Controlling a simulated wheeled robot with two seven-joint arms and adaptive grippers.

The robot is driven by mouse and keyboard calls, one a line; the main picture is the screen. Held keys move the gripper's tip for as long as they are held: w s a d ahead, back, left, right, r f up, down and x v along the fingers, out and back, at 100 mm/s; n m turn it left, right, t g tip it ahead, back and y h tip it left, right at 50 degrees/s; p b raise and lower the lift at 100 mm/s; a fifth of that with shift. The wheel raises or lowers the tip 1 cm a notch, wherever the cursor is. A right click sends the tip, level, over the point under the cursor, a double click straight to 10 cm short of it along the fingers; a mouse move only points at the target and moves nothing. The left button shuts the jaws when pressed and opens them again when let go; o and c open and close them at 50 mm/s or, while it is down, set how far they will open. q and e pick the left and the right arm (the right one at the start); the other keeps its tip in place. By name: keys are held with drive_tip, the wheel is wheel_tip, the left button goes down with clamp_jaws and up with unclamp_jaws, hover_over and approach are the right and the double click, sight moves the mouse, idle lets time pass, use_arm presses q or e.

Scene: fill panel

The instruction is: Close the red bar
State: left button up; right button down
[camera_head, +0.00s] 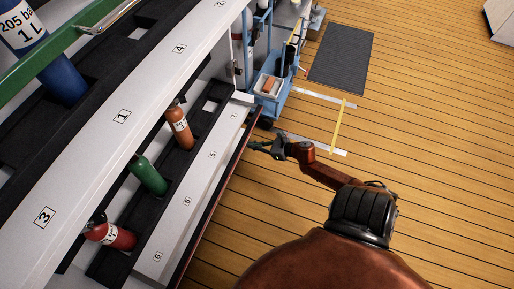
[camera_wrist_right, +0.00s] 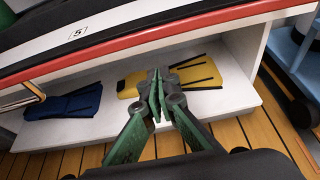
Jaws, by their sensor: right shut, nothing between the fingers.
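The red bar (camera_head: 212,200) runs as a long thin strip along the outer edge of the rack. In the right wrist view a red strip (camera_wrist_right: 130,57) crosses the upper part of the picture, above an open lower shelf. My right gripper (camera_head: 256,145) is close to the far part of the red bar, on its right side. In the wrist view its fingertips (camera_wrist_right: 156,90) are together and empty, below the red strip in the picture. I cannot tell whether the gripper touches the bar. My left gripper is not in view.
The rack holds orange (camera_head: 180,127), green (camera_head: 148,174) and red (camera_head: 112,236) cylinders. The lower shelf holds yellow (camera_wrist_right: 197,84) and blue (camera_wrist_right: 62,103) fins. A blue cart (camera_head: 272,100) stands beyond my right gripper. Wooden floor (camera_head: 430,150) is clear to the right.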

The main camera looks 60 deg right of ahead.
drive_tip(key=shift+s+r, duration=0.1)
drive_tip(key=shift+r, duration=1.6)
